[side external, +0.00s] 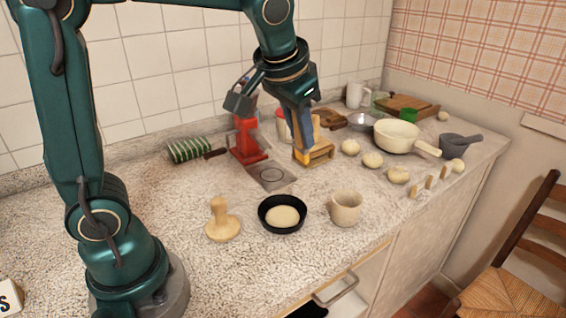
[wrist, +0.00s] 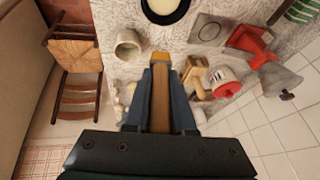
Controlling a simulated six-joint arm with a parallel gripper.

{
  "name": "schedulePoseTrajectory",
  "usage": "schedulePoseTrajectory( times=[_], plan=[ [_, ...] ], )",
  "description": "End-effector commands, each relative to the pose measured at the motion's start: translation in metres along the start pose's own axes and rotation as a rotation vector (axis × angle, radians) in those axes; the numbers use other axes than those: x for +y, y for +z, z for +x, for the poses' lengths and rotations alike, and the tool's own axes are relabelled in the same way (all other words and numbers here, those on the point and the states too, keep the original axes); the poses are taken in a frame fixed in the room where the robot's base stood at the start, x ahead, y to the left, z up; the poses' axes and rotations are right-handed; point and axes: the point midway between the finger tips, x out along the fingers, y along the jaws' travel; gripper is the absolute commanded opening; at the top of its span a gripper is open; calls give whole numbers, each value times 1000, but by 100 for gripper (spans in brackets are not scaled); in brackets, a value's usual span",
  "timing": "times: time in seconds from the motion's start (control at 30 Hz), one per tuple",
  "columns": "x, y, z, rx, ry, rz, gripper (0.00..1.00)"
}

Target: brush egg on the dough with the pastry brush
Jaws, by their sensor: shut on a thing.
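My gripper (side external: 304,130) points down above the back middle of the counter. In the wrist view, its fingers (wrist: 160,80) are shut on a wooden pastry brush (wrist: 161,100), with its yellowish end (wrist: 160,57) past the fingertips. That end also shows in the side view (side external: 302,157), in front of a wooden box; I cannot tell whether they touch. A flat round of pale dough (side external: 283,216) lies in a black pan (side external: 263,222), apart from the brush. The dough shows at the top edge of the wrist view (wrist: 163,6). I see no egg; the cup's inside is unclear.
A beige cup (side external: 346,210) stands right of the pan, a wooden stamp (side external: 221,224) left. A red stand (side external: 247,142) and the wooden box (side external: 321,153) are near my gripper. Several dough balls (side external: 372,160) and a cream saucepan (side external: 396,136) occupy the right.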

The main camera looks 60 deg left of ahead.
Motion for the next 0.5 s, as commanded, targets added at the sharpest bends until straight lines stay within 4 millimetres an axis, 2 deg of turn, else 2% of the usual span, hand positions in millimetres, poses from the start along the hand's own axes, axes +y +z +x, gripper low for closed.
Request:
schedulePoseTrajectory(
  times=[0.1, 0.2, 0.3, 0.5],
  plan=[
    [-8, 26, -8, 2, 0, -3, 0],
    [-10, 42, -8, 2, 3, 4, 0],
    [-10, 53, -6, 2, 6, 13, 0],
    [-9, 60, -2, -26, 11, 35, 0]
  ],
)
